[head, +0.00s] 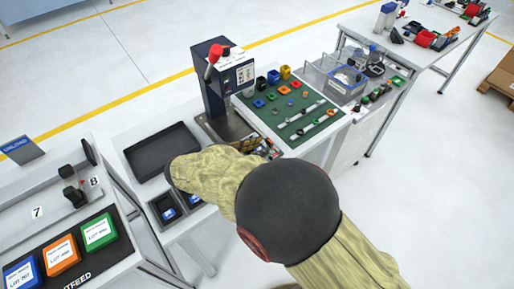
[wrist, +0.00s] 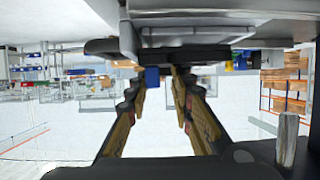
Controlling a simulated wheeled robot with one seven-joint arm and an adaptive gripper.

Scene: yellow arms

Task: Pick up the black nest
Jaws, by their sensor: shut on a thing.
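My gripper (head: 268,150) is mostly hidden behind my arm in the head view, and its yellow-brown fingers show at the foot of the press. In the wrist view, the two fingers of my gripper (wrist: 160,78) draw together at a dark piece (wrist: 128,42), which I take for the black nest. The gripper is shut on it. Its outline is partly lost against the dark surfaces around it, and I cannot tell whether it touches the press base. A small blue block (wrist: 152,77) shows between the fingertips.
The dark press (head: 225,90) with its red knob stands beside the gripper. A green mat (head: 290,128) with several small coloured parts lies to the right. An empty black tray (head: 160,150) is to the left. Labelled bins (head: 60,256) stand on the lower-left bench. Open floor surrounds the benches.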

